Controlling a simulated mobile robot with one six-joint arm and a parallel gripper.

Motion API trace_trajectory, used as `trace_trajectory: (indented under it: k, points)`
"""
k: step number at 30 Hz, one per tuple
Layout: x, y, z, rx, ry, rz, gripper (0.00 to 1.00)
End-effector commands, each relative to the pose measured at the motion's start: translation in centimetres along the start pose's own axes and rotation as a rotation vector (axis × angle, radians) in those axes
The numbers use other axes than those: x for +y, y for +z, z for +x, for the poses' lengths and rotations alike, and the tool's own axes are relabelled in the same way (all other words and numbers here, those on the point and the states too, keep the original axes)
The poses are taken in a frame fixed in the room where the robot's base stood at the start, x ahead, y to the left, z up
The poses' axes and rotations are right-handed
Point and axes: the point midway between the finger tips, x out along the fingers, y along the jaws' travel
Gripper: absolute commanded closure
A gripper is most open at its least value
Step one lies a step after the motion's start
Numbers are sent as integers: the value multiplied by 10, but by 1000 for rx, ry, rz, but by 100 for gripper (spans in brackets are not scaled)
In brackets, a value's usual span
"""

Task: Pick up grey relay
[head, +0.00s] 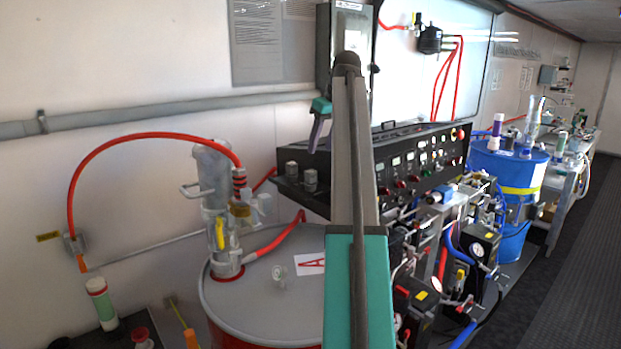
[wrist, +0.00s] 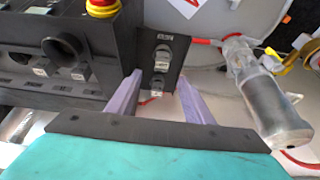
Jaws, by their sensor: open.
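Two small grey relay-like blocks stand on the ledge at the left end of the black control console in the head view, a left one (head: 292,169) and a right one (head: 310,179). I cannot tell which is the grey relay. In the wrist view grey blocks (wrist: 162,52) show on a narrow black plate, ahead of and between my fingers. My gripper (wrist: 159,80) is open, with its pale purple fingers apart and nothing held. In the head view my gripper (head: 317,138) hangs just above the ledge, partly hidden by my arm.
The black console (head: 420,160) with knobs and lights lies to the right. A grey-topped drum (head: 270,300) with a clear cylinder pump (head: 214,190) and red hoses stands in front and left. A red and yellow button (wrist: 102,7) shows in the wrist view.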

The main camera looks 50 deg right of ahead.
Motion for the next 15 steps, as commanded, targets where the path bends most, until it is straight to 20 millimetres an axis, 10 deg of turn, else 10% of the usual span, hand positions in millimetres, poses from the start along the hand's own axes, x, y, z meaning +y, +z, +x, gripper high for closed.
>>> trace_trajectory:
  k: [15]
  points:
    - [0,0,52,0,0,0,53]
